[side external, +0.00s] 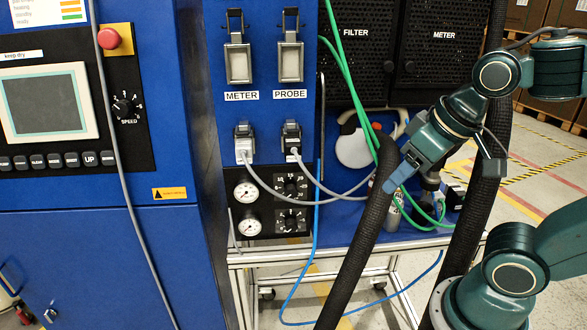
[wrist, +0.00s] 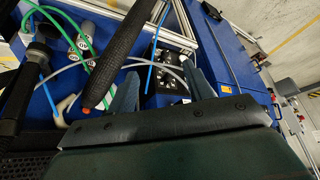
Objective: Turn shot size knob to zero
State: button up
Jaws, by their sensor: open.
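A black panel (side external: 262,206) with two round gauges and two dark knobs sits low on the blue cabinet in the side view. The upper knob (side external: 291,188) and the lower knob (side external: 290,222) each have a white scale around them. I cannot read which is the shot size knob, nor its exact setting. My gripper (side external: 391,186) is to the right of the panel, apart from it, beyond a thick black hose. In the wrist view my gripper (wrist: 163,88) has its blue fingers apart with nothing gripped, and the knob panel (wrist: 168,82) shows between them, farther off.
The thick black hose (side external: 362,235) stands between my gripper and the panel. Grey cables (side external: 325,186) and a blue tube (side external: 316,215) hang near the knobs. Another knob, marked SPEED (side external: 124,106), is on the left cabinet. A bottle and fittings stand behind my gripper.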

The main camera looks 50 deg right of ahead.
dwell(0.3)
jog(key=m+t+h, duration=0.4)
jog(key=m+h, duration=0.4)
jog(key=h, duration=0.1)
send_near(292, 193)
jog(key=shift+f+v, duration=0.15)
jog(key=shift+v, duration=1)
jog(key=shift+f+v, duration=0.15)
jog(key=shift+v, duration=1.05)
jog(key=shift+r+x, duration=0.2)
jog(key=shift+x, duration=6.6)
jog(key=shift+w, duration=0.1)
jog(key=c, duration=1)
